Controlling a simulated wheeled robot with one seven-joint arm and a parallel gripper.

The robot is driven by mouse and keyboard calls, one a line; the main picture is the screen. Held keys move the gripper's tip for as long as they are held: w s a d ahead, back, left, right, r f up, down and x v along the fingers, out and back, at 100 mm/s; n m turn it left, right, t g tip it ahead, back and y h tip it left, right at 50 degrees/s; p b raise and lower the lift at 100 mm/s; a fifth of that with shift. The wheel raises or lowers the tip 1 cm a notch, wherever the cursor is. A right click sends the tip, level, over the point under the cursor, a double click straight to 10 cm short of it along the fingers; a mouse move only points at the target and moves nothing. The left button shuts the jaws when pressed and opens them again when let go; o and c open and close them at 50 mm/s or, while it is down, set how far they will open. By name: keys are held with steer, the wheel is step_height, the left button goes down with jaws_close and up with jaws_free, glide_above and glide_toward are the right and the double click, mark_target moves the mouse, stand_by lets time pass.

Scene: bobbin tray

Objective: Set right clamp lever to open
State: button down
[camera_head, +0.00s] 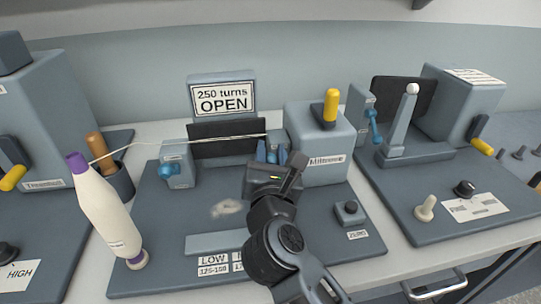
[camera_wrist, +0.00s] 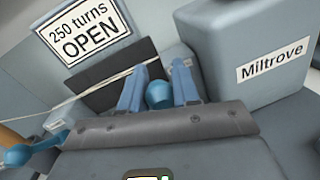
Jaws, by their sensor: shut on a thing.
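The right clamp (camera_head: 277,139) is a small grey block at the right end of the dark panel, mostly hidden behind my gripper in the head view. Its lever's round blue knob (camera_wrist: 158,95) sits between my fingers in the wrist view. My gripper (camera_head: 271,156) is shut on that lever, with a blue finger on each side of the knob; it also shows in the wrist view (camera_wrist: 158,88). The lever's shaft is hidden, so its angle cannot be told. The sign (camera_head: 223,98) behind reads "250 turns OPEN".
The left clamp (camera_head: 177,160) has its own blue knob, with a pale thread (camera_head: 200,139) running between clamps. A grey Miltrove box (camera_head: 320,150) with a yellow handle stands close right of my gripper. A black button (camera_head: 351,207) is front right.

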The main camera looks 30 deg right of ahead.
steer(key=shift+s+f+t+b, duration=0.1)
steer(key=shift+f+t+b, duration=0.35)
steer(key=shift+b, duration=0.6)
steer(key=shift+h+b, duration=0.3)
steer(key=shift+b, duration=0.1)
steer(key=shift+s+r+b, duration=0.15)
steer(key=shift+r+b, duration=0.1)
steer(key=shift+b, duration=0.05)
steer(key=c, duration=0.8)
jaws_free()
steer(key=shift+a, duration=0.1)
steer(key=shift+b+v, duration=0.7)
steer(key=shift+v, duration=3.2)
steer(key=shift+f, duration=0.15)
